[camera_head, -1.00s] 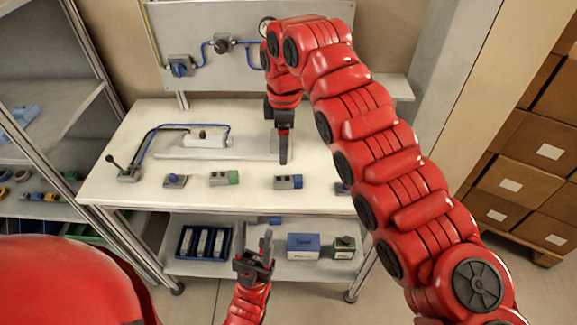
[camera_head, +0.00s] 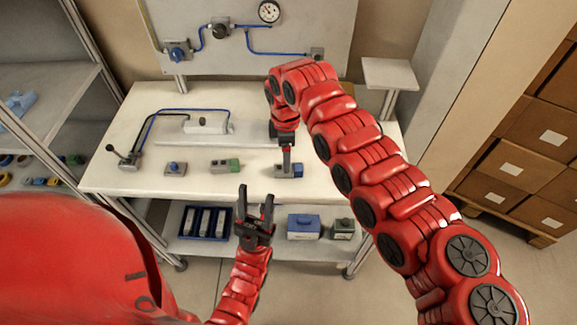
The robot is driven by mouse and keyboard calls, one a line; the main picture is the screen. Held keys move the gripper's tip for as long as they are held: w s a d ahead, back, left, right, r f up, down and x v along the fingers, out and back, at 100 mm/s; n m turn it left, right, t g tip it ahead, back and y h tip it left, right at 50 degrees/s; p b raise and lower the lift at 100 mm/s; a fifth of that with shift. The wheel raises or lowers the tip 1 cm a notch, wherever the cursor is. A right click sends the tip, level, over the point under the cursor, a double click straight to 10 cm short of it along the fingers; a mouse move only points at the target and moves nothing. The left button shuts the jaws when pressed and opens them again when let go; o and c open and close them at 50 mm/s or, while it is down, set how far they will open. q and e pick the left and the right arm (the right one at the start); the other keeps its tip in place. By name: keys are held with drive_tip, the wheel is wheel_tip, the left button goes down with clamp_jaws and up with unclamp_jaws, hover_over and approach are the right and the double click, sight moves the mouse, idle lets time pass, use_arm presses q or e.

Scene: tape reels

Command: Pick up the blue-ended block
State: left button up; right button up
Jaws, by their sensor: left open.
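The blue-ended block (camera_head: 297,171) lies on the white workbench (camera_head: 120,178) near its front edge. It is grey with a blue right end. My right gripper (camera_head: 287,171) points down at the block, and a finger covers its middle. The jaws are seen edge-on, so I cannot tell whether they are open or closed on it. My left gripper (camera_head: 256,195) is open and empty, pointing up in front of the bench edge, left of and nearer than the block.
A green-ended block (camera_head: 226,166) and a blue-knobbed part (camera_head: 175,169) lie left of the block. A lever unit (camera_head: 125,158) stands at the bench's left. The lower shelf holds a blue tray (camera_head: 204,222), a blue box (camera_head: 304,226) and a green box (camera_head: 343,228).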

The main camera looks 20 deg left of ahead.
drive_tip(key=shift+d+f+p, duration=0.1)
drive_tip(key=shift+f+p, duration=0.3)
drive_tip(key=shift+p, duration=0.05)
wheel_tip(320, 180, down, 4)
drive_tip(key=shift+d+r+p, duration=0.1)
drive_tip(key=shift+d+p, duration=0.05)
drive_tip(key=shift+p, duration=0.9)
drive_tip(key=shift+f, duration=0.4)
clamp_jaws()
